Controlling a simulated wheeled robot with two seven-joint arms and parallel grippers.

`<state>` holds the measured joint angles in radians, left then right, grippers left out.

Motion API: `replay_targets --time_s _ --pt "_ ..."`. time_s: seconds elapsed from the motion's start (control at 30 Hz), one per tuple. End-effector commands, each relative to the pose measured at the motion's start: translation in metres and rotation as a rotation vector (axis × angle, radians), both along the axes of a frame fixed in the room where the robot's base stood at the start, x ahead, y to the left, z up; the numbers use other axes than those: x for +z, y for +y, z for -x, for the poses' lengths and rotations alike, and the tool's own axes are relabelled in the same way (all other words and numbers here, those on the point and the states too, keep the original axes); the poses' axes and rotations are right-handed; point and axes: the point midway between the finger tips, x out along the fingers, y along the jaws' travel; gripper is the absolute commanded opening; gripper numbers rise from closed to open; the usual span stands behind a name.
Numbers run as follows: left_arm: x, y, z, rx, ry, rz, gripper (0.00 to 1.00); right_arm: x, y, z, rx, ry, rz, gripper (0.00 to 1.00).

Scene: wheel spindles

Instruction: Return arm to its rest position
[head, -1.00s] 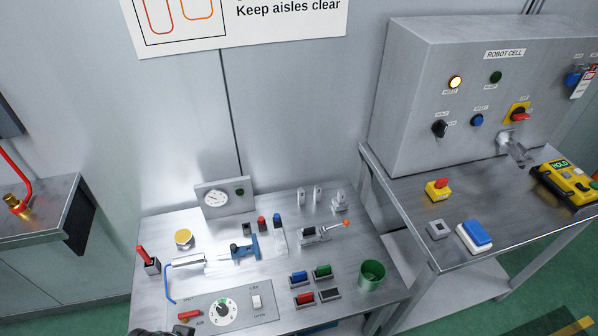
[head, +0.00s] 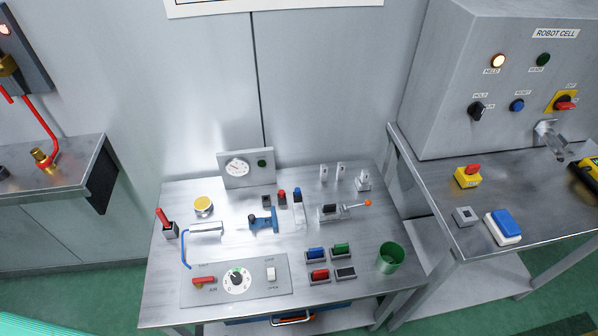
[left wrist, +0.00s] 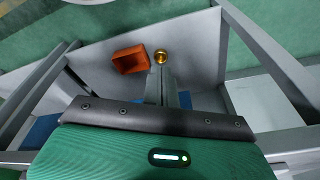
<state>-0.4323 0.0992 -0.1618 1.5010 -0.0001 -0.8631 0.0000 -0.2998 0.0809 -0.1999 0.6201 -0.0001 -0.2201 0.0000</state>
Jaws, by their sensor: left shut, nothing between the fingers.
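My left gripper (left wrist: 166,82) shows in the left wrist view as grey fingers beyond a dark bar and a green housing with a lit white strip. The fingers are shut with nothing seen between them. They point toward an orange open box (left wrist: 130,59) and a small brass-coloured round part (left wrist: 160,56); I cannot tell the distance to either.
The bench also carries a control plate with a dial (head: 237,281), a gauge panel (head: 246,168), a green cup (head: 390,257) and several coloured blocks. A robot cell cabinet (head: 500,80) stands on the right table. Grey frame bars (left wrist: 262,50) flank the left gripper.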

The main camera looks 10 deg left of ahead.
Motion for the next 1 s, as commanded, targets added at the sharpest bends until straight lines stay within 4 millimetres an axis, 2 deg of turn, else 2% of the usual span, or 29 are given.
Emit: replay_targets --time_s 0.03,0.2,0.4,0.5,0.6,0.7,0.8,1.0 --pt "-0.027 0.002 0.011 -0.002 0.015 -0.002 0.0 -0.006 0.0 0.0 0.0 0.0 0.0 0.99" --pt "-0.098 0.008 0.053 -0.008 0.044 -0.005 0.0 -0.014 0.0 0.0 0.0 0.0 0.0 0.99" --pt "-0.165 0.019 0.113 -0.015 0.075 -0.01 0.0 -0.025 0.0 0.0 0.0 0.0 0.0 0.99" --pt "-0.188 0.025 0.142 -0.018 0.088 -0.012 0.0 -0.028 0.0 0.0 0.0 0.0 0.0 0.99" --pt "-0.202 0.029 0.164 -0.021 0.097 -0.014 0.0 -0.031 0.001 0.0 0.0 0.0 -0.001 0.99" --pt "-0.209 0.032 0.177 -0.023 0.101 -0.015 0.0 -0.032 0.001 0.0 0.0 0.0 -0.001 0.99" --pt "-0.212 0.033 0.184 -0.024 0.103 -0.016 0.0 -0.033 0.001 0.0 0.0 0.0 -0.001 0.99" --pt "-0.212 0.034 0.185 -0.024 0.103 -0.016 0.0 -0.032 0.002 0.0 -0.001 0.0 -0.002 0.99"
